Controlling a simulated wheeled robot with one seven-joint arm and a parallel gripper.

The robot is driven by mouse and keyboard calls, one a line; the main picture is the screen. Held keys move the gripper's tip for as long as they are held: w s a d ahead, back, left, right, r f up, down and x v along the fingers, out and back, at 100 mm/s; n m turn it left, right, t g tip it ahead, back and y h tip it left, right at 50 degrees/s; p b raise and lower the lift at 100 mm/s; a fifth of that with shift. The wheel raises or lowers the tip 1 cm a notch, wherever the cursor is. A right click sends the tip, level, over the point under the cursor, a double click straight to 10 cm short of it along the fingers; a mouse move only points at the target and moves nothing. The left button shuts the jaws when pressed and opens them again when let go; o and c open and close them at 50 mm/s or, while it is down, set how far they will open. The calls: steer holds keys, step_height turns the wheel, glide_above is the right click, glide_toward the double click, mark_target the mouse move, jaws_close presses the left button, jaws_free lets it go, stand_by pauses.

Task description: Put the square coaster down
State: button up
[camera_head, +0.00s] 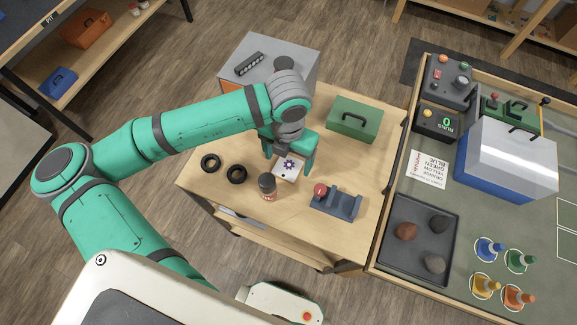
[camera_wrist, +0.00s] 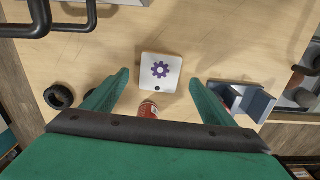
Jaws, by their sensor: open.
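The square coaster (camera_wrist: 161,72) is white with a purple gear mark and a small dark dot. It lies flat on the wooden table top (camera_head: 226,206), and in the head view it (camera_head: 287,171) shows partly covered by my gripper. My gripper (camera_wrist: 160,85) is open above the table, its two green fingers apart on either side of the coaster's near part. No contact between fingers and coaster is visible. In the head view my gripper (camera_head: 293,155) reaches down over the coaster from the far side.
Two black rings (camera_head: 236,174) lie to the left. A blue-grey holder (camera_head: 337,203) with a red part is to the right. A green toolbox (camera_head: 354,119) and a grey box (camera_head: 262,72) stand behind.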

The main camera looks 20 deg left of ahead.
mark_target(288, 168)
steer(key=shift+f, duration=1.45)
steer(key=shift+c, duration=0.3)
steer(key=c, duration=1.2)
